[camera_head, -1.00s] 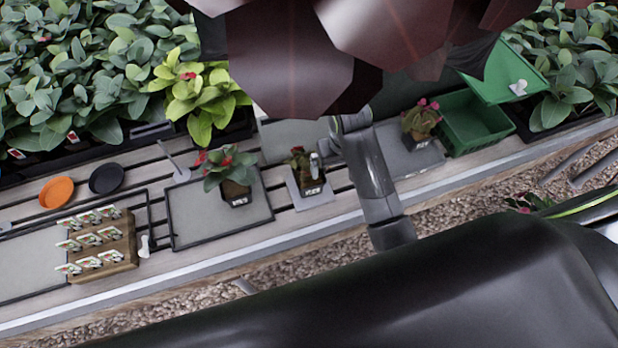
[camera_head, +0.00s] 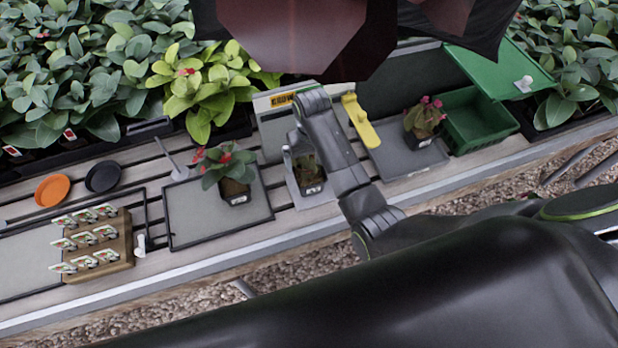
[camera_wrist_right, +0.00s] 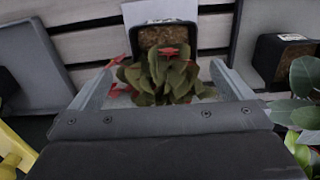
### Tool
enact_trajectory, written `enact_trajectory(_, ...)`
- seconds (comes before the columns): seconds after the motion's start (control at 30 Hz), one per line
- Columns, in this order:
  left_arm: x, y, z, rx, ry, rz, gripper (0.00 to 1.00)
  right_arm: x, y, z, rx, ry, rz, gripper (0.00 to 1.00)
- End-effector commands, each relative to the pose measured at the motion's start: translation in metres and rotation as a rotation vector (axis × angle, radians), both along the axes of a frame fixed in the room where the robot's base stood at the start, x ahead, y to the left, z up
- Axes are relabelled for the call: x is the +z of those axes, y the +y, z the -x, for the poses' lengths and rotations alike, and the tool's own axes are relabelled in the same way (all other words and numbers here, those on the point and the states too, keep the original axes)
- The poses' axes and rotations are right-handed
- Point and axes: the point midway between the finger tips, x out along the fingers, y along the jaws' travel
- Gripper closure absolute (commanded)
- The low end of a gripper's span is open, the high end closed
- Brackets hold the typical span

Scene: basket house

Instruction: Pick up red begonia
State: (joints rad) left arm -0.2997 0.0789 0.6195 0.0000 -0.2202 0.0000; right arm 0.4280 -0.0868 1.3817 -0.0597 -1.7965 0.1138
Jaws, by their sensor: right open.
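A small potted plant with red flowers and green-red leaves, which looks like the red begonia (camera_head: 309,176), stands on a small grey tray in the middle of the bench. My right gripper (camera_head: 298,160) is open at this plant, and its arm hides part of it. In the right wrist view the plant (camera_wrist_right: 160,72) sits between the two spread fingers of the right gripper (camera_wrist_right: 161,78), with its dark pot beyond. The fingers do not look closed on it. My left gripper is not in view.
A red-flowered plant (camera_head: 228,170) stands on a grey tray at left, and a pink-flowered plant (camera_head: 421,122) at right. A yellow tool (camera_head: 361,121) lies behind my right arm. A green crate (camera_head: 478,118) is at right; a wooden block with labels (camera_head: 124,245) is at left.

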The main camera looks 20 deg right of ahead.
Motion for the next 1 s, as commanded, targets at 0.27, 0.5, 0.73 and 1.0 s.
enact_trajectory(0.27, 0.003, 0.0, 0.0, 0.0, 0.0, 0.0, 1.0, -0.03, 0.0, 0.0, 0.0, 0.0, 0.0, 0.0)
enact_trajectory(0.5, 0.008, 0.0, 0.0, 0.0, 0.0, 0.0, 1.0, -0.045, 0.003, 0.0, 0.0, 0.003, 0.0, 0.0)
enact_trajectory(0.73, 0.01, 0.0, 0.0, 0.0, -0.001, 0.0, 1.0, -0.072, 0.006, -0.001, -0.001, 0.002, 0.0, 0.0)
enact_trajectory(1.0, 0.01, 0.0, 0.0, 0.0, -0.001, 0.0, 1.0, -0.084, 0.006, -0.002, -0.001, -0.001, -0.001, 0.0)
